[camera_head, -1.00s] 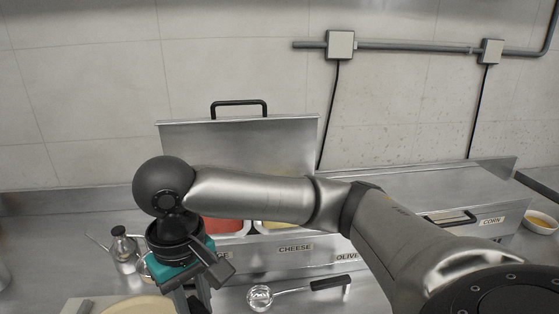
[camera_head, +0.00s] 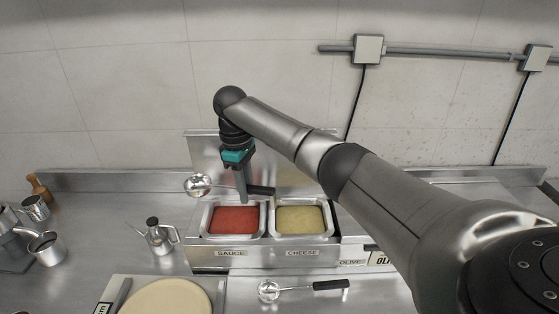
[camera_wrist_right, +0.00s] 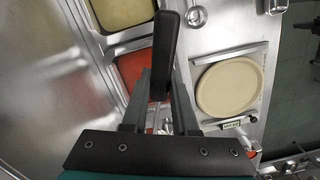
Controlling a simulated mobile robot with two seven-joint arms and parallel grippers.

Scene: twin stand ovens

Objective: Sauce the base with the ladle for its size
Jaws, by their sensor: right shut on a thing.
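My right gripper (camera_head: 243,194) is shut on a ladle with a black handle (camera_head: 262,191), held above the back of the sauce bin. The ladle's round metal bowl (camera_head: 198,185) hangs out to the left of the gripper; I cannot tell whether it holds sauce. In the right wrist view the black handle (camera_wrist_right: 166,48) lies between the fingers (camera_wrist_right: 160,105). The red sauce (camera_head: 234,220) fills the bin labelled SAUCE. The pale round base (camera_head: 168,299) lies at the front left, bare in the right wrist view (camera_wrist_right: 229,88). My left gripper is out of view.
The cheese bin (camera_head: 300,220) is right of the sauce. A second ladle (camera_head: 268,291) with a black handle lies on the counter in front. An oil can (camera_head: 159,236) stands left of the bins, and metal jugs (camera_head: 46,248) farther left. The raised lid (camera_head: 205,150) stands behind.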

